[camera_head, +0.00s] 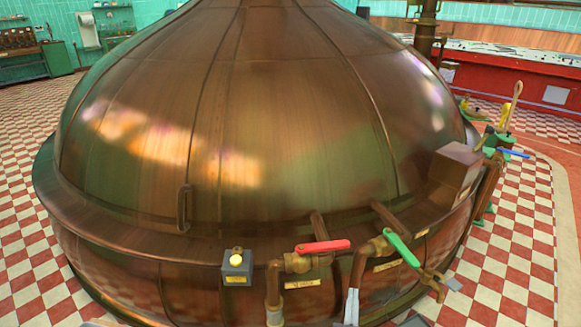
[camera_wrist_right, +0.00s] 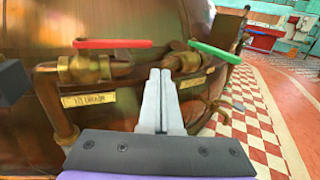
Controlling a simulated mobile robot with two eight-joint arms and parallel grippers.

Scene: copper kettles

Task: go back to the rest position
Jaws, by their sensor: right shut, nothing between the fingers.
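My right gripper (camera_head: 352,305) is low in the head view, in front of the kettle's pipes. In the right wrist view its two grey fingers (camera_wrist_right: 162,100) are together with nothing between them. They point toward the brass valves, and I cannot tell how far apart they are. The valve with the red lever (camera_head: 323,247) is left of the fingers and the one with the green lever (camera_head: 402,249) is right; both levers also show in the right wrist view, red (camera_wrist_right: 112,44) and green (camera_wrist_right: 215,52). My left gripper does not show.
The large copper kettle (camera_head: 240,110) fills the middle of the head view. A grey box with a yellow button (camera_head: 237,262) is on its front. Brass pipes stick out near my right gripper. Red and white tiled floor (camera_head: 510,240) is open at the right.

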